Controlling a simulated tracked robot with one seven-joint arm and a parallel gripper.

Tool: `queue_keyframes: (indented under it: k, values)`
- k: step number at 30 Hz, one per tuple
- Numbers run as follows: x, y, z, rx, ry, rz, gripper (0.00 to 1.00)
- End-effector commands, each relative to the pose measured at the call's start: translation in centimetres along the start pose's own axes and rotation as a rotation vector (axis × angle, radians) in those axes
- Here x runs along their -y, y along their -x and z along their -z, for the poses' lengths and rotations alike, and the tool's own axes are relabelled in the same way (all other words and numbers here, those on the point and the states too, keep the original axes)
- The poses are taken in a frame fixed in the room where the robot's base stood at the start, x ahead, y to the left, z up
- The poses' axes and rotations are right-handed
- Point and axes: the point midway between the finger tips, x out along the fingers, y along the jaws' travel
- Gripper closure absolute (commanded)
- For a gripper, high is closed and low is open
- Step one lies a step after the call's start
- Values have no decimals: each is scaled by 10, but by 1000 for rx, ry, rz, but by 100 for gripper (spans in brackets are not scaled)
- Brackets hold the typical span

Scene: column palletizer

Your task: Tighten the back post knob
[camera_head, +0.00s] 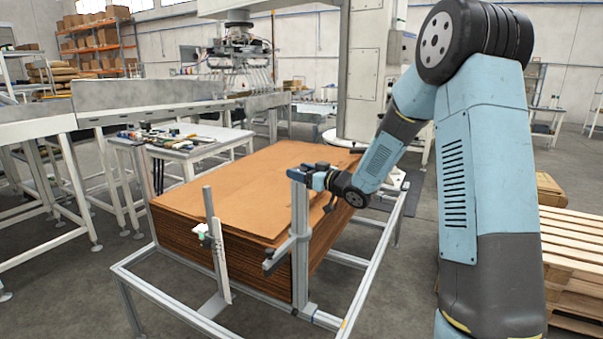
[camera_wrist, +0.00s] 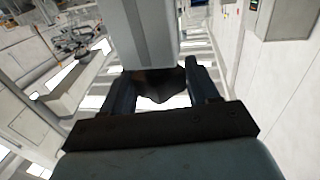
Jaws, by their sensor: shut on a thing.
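A dark knob (camera_wrist: 160,84) sits between the two fingers of my gripper (camera_wrist: 158,75) in the wrist view, beside a grey post (camera_wrist: 150,30). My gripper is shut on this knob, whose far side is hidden. In the head view my gripper (camera_head: 308,172) is at the top of the upright grey post (camera_head: 301,240) at the near right corner of the cardboard stack. The knob itself cannot be made out there. A second, thinner upright post (camera_head: 217,250) stands to the left, with a small pale fitting (camera_head: 202,231) on it.
A stack of flat brown cardboard (camera_head: 225,190) lies inside a low metal frame (camera_head: 150,288). A white table (camera_head: 190,148) with tools stands behind on the left, beside a conveyor (camera_head: 40,128). Wooden pallets (camera_head: 575,240) stand at the right. Open floor lies in front at the left.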

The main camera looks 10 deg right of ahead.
Motion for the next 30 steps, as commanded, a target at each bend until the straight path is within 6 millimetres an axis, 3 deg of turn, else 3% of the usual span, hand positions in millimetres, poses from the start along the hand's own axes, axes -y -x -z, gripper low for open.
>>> queue_keyframes:
  k: [11,30]
  values:
    - [1,0,0,1,0,-120,71]
    - [5,-2,0,1,1,-569,71]
